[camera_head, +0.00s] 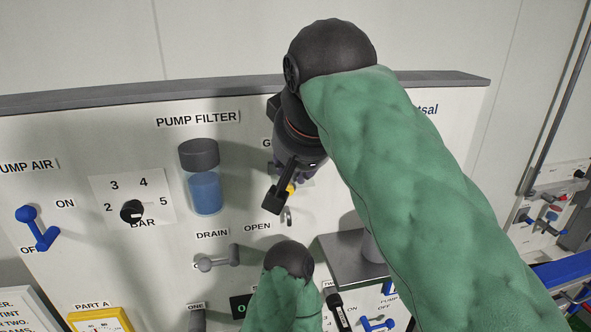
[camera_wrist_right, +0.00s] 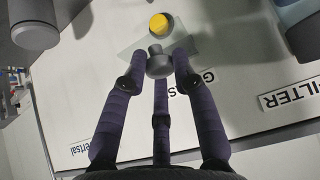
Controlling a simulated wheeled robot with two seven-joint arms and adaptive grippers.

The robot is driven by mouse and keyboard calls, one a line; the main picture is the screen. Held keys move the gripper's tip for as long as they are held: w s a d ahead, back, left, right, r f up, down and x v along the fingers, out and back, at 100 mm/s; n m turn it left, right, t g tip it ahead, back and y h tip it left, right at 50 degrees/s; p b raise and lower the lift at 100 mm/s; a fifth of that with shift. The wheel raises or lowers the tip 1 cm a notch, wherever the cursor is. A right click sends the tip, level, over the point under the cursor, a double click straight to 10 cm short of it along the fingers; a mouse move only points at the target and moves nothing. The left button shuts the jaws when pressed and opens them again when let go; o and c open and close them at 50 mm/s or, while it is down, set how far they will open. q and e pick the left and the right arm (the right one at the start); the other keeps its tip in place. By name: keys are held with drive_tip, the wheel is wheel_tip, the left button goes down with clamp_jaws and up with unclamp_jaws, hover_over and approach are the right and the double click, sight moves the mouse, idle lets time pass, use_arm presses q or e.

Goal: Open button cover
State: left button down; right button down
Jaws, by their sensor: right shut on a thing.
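The yellow button (camera_wrist_right: 160,22) shows at the top of the right wrist view, and a small part of it (camera_head: 290,189) shows beside my gripper in the head view. A clear cover plate (camera_wrist_right: 130,46) with a grey knob (camera_wrist_right: 158,62) lies just below and partly around the button in the wrist view. I cannot tell how far the cover is tilted. My right gripper (camera_wrist_right: 158,78) has its purple fingers closed around the grey knob. In the head view my right gripper (camera_head: 300,172) is at the panel, largely hidden by my wrist.
The panel carries a blue pump filter (camera_head: 205,190) left of my gripper, a black pressure dial (camera_head: 132,211), a blue air lever (camera_head: 38,230) and a grey drain lever (camera_head: 217,260). A grey shelf (camera_head: 340,255) juts out below right. My green-sleeved right arm covers the panel's right part.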

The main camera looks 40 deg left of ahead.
drive_tip(key=shift+w+a+r, duration=0.15)
drive_tip(key=shift+r, duration=0.05)
idle(0.5)
drive_tip(key=shift+h, duration=0.3)
drive_tip(key=c, duration=1)
unclamp_jaws()
drive_tip(key=shift+r, duration=0.1)
drive_tip(key=shift+s+d+r, duration=0.1)
drive_tip(key=shift+s+d, duration=1.25)
drive_tip(key=shift+d, duration=0.25)
drive_tip(key=shift+s+d+r, duration=0.1)
drive_tip(key=shift+s+d, duration=1.3)
drive_tip(key=shift+d, duration=0.25)
drive_tip(key=shift+s+d+r, duration=0.1)
drive_tip(key=shift+s+d, duration=1.25)
drive_tip(key=shift+d, duration=0.25)
drive_tip(key=shift+g, duration=0.3)
